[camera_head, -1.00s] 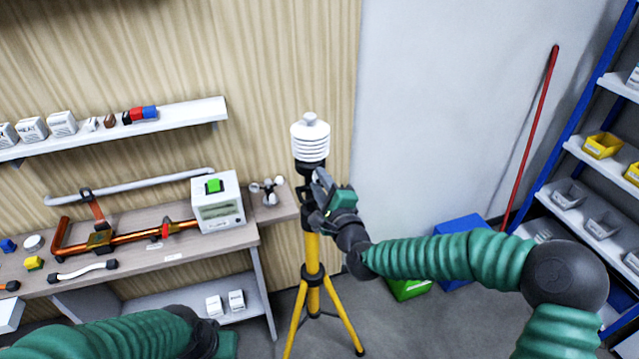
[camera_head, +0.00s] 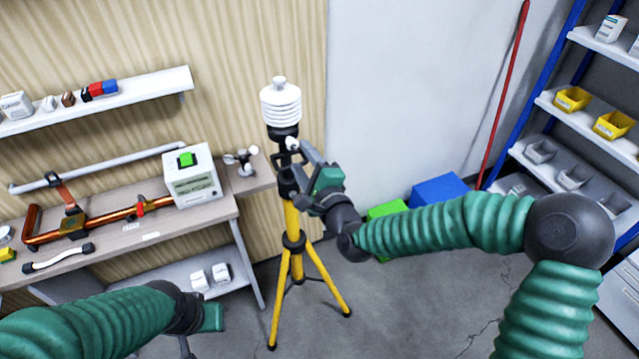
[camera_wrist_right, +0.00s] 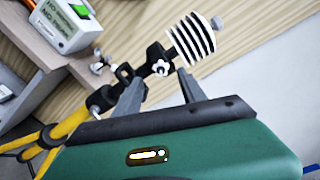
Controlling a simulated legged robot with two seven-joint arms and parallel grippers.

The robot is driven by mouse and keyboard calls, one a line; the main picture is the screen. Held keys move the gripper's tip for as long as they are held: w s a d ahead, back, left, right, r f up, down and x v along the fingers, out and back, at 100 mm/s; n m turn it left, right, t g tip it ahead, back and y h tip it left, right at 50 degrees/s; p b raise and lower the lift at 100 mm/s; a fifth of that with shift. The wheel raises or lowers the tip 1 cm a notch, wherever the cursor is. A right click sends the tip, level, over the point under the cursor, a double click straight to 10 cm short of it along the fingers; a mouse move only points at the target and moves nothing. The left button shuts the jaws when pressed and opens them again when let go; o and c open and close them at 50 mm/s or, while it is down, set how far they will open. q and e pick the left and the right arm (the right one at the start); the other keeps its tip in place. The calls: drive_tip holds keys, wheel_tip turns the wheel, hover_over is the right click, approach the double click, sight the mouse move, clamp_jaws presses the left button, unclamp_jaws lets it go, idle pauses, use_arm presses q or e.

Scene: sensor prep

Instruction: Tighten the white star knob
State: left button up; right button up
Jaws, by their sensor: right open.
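The white star knob (camera_head: 292,143) sits on the dark clamp just below the white ribbed sensor (camera_head: 281,104), on top of the yellow tripod (camera_head: 295,240). In the right wrist view the knob (camera_wrist_right: 160,68) shows just beyond the fingers. My right gripper (camera_head: 299,163) is at the tripod head, beside and slightly below the knob. In the wrist view its two fingers (camera_wrist_right: 158,88) are spread apart with nothing between them; they look apart from the knob. My left gripper (camera_head: 208,313) is low at the left, and its fingers cannot be made out.
The bench (camera_head: 150,236) at left holds a meter box (camera_head: 196,184), a copper pipe and a small anemometer (camera_head: 243,161). A shelf (camera_head: 150,97) hangs above. A blue bin (camera_head: 438,189) and a green bin (camera_head: 386,209) stand behind my right arm. Shelving with trays is at right.

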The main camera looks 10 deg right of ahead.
drive_tip(key=b+v, duration=0.1)
drive_tip(key=v, duration=1.1)
drive_tip(key=shift+d+f, duration=0.1)
drive_tip(key=s+d+f+n+g+h, duration=0.2)
drive_tip(key=s+d+f+n+g, duration=0.25)
drive_tip(key=f, duration=0.45)
drive_tip(key=s+d+f+n+g+h, duration=0.25)
drive_tip(key=f+n+g, duration=0.25)
drive_tip(key=f+n, duration=0.35)
drive_tip(key=s+d+f+n+g+h, duration=0.1)
drive_tip(key=s+d+n+g, duration=0.3)
drive_tip(key=s, duration=0.6)
drive_tip(key=shift+s+d+f+n, duration=0.35)
drive_tip(key=shift+d+n, duration=0.45)
drive_tip(key=shift+d, duration=0.3)
drive_tip(key=shift+w+f+g, duration=0.1)
drive_tip(key=shift+g, duration=0.15)
